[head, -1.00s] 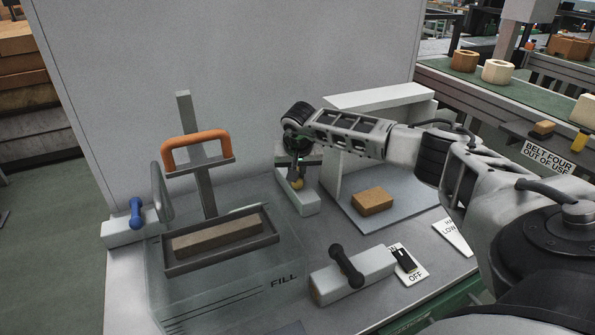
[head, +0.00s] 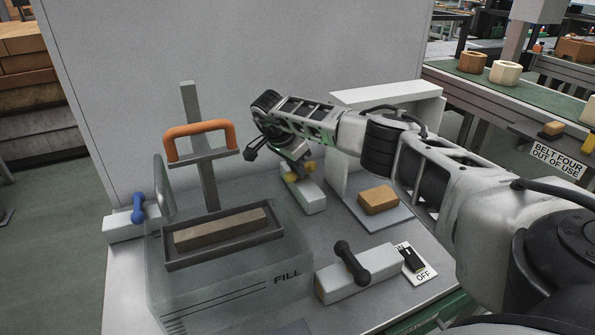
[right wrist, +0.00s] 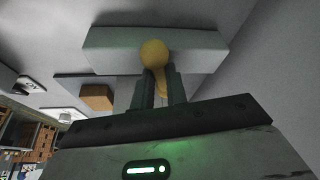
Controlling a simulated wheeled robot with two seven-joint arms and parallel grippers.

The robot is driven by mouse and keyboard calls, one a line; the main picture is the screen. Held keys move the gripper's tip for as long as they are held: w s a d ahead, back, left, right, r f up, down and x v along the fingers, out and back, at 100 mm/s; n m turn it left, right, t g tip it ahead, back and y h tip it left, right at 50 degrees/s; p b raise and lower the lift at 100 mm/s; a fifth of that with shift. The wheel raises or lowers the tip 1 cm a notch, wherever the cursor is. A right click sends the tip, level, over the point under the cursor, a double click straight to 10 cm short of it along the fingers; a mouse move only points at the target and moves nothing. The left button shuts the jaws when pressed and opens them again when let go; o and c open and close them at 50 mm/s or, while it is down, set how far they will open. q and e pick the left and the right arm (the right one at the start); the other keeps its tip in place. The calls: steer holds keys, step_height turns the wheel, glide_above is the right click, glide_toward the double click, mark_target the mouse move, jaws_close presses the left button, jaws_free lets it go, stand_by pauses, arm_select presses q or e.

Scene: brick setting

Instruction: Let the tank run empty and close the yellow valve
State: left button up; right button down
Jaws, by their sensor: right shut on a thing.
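The yellow valve's round knob (right wrist: 154,53) sits on a pale block in the right wrist view. Its handle runs down between the fingers of my right gripper (right wrist: 161,86), which is shut on it. In the head view, yellow shows on both sides of my right gripper (head: 299,168), at the back of the bench. The clear tank (head: 215,296), marked FILL with dark level lines, stands at the front left. I cannot make out a water level. A dark tray (head: 178,265) with an orange handle (head: 200,136) holds a brick (head: 222,230) at the tank's top. My left gripper is out of view.
A blue-handled valve (head: 138,208) is at the left and a black-handled valve (head: 351,262) at the front. An ON/OFF switch (head: 413,258) is beside it. An orange-brown brick (head: 378,199) lies on a grey plate before a white stand (head: 390,95).

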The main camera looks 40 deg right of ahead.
steer(key=shift+w+f+m+g+b, duration=0.1)
steer(key=shift+w+m+g+b, duration=0.1)
steer(key=shift+m+b, duration=0.3)
steer(key=shift+w+m+g+b, duration=0.1)
steer(key=shift+m+g+b, duration=0.1)
steer(key=shift+m+b, duration=0.3)
steer(key=shift+m+g+b, duration=0.3)
steer(key=shift+m+b, duration=0.2)
steer(key=shift+m, duration=0.4)
steer(key=c, duration=1.4)
jaws_free()
steer(key=shift+r, duration=0.2)
steer(key=v, duration=1.6)
steer(key=shift+d+p, duration=0.25)
steer(key=shift+p, duration=0.2)
